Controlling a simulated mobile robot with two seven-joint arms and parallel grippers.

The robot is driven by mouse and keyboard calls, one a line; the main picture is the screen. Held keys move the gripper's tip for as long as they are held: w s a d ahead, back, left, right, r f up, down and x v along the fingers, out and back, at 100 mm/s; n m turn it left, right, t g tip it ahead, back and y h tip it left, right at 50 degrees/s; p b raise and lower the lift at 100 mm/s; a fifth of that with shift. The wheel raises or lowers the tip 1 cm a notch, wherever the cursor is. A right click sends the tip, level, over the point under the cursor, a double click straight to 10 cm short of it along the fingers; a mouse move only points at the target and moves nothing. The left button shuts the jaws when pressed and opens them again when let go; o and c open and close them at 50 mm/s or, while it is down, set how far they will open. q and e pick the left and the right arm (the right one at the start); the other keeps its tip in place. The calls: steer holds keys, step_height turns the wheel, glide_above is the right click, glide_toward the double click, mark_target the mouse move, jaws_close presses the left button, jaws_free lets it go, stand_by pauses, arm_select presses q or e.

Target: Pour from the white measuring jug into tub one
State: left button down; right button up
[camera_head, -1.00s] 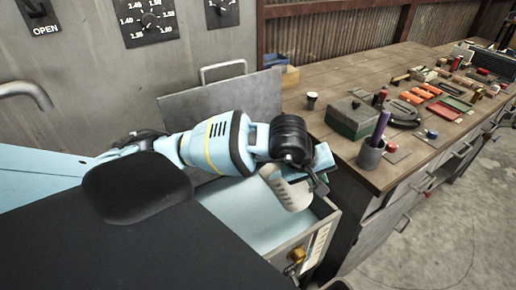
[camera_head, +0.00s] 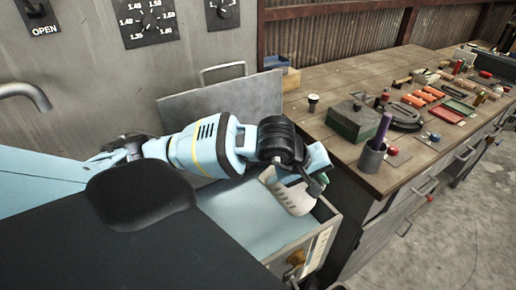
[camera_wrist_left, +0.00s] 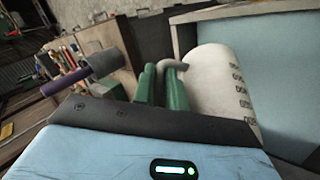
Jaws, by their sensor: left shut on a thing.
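The white measuring jug (camera_head: 288,197), with printed marks, is over the right part of an open tub (camera_head: 326,238) of pale blue liquid. I cannot tell that this is tub one. My left gripper (camera_head: 316,182) is shut on the jug's handle, on the jug's right side. In the left wrist view, the green fingertips (camera_wrist_left: 163,86) close around the grey handle (camera_wrist_left: 172,65), and the jug's white wall (camera_wrist_left: 218,85) is beside them. The jug looks tilted; its contents are hidden, and no stream shows. My right gripper is out of view.
A brass tap (camera_head: 295,257) is on the tub's front. A wooden workbench (camera_head: 345,90) stands to the right, with a green box (camera_head: 352,121) and a grey cup (camera_head: 371,158) holding a purple tool near its edge. A grey panel (camera_head: 225,105) stands behind the tub.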

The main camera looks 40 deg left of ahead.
arm_select(q)
steer(key=shift+r, duration=0.1)
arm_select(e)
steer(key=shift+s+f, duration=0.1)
arm_select(q)
steer(key=shift+a+r, duration=0.1)
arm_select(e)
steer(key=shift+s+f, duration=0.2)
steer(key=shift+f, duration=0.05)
arm_select(q)
steer(key=shift+s+a+r+t+h+b, duration=0.1)
steer(key=shift+r+t+h+b, duration=0.1)
steer(key=shift+t+h+b, duration=0.25)
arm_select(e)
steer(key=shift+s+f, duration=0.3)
arm_select(q)
steer(key=shift+a, duration=0.1)
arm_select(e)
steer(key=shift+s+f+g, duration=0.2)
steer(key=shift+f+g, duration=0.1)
arm_select(q)
steer(key=shift+s+a+r+n+t+h+b, duration=0.2)
steer(key=shift+n+t+h+b, duration=0.1)
steer(key=shift+h+b, duration=0.2)
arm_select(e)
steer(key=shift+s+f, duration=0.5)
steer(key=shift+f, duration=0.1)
